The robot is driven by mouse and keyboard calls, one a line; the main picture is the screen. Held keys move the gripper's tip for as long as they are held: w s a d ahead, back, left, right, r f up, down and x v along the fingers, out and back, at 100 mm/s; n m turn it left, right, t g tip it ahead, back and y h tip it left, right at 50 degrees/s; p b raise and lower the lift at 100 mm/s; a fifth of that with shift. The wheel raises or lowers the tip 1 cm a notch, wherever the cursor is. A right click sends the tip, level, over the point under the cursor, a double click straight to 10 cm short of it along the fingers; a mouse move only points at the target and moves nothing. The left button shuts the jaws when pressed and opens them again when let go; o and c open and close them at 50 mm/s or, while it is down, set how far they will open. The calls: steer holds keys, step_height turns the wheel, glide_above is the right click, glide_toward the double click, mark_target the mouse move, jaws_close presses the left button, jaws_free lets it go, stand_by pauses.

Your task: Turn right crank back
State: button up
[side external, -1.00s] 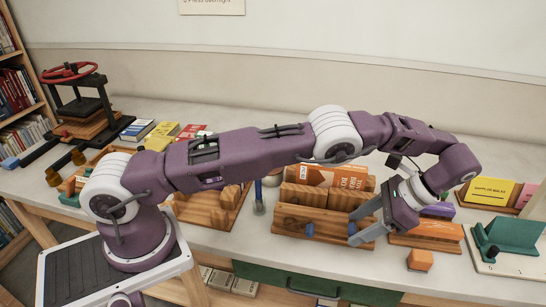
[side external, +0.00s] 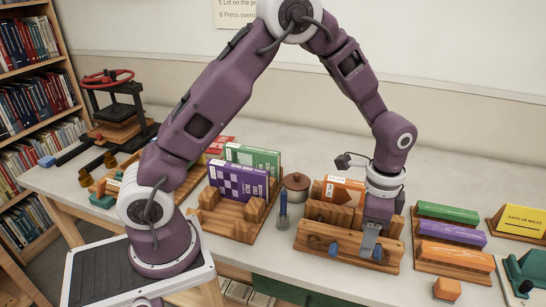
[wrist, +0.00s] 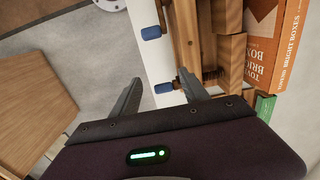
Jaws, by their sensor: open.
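A wooden book press (side external: 318,240) stands at the front of the table, with an orange book (side external: 340,190) upright in it. Two blue-handled cranks stick out of its front. The left crank (side external: 333,249) is clear of my gripper. The right crank (side external: 377,253) is right by my fingertips. My gripper (side external: 369,244) points down at the press's front right and is open. In the wrist view, the right crank's blue handle (wrist: 163,88) shows between my two spread fingers (wrist: 160,86), with no visible grip on it. The left crank (wrist: 152,33) lies farther up there.
Left of the press are a blue upright tool (side external: 283,210), a brown lidded pot (side external: 295,185) and a rack with purple (side external: 235,180) and green books. Right are stepped wooden racks with coloured books (side external: 450,232) and a small orange block (side external: 447,288).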

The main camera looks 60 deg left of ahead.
steer(key=s+a+r+n+t, duration=0.1)
steer(key=s+a+r+n, duration=0.15)
steer(key=r, duration=0.45)
steer(key=s+a+r+n+t, duration=0.1)
steer(key=s+r, duration=0.3)
steer(key=r, duration=0.3)
steer(key=s+a+r+n+t, duration=0.1)
steer(key=s+r+n, duration=0.1)
steer(key=s, duration=0.4)
steer(key=s+a+r+n+t, duration=0.1)
steer(key=s+a+r+n, duration=0.1)
steer(key=s+r, duration=0.2)
steer(key=shift+s+r+t, duration=0.15)
steer(key=shift+s+t, duration=0.15)
steer(key=shift+s, duration=0.9)
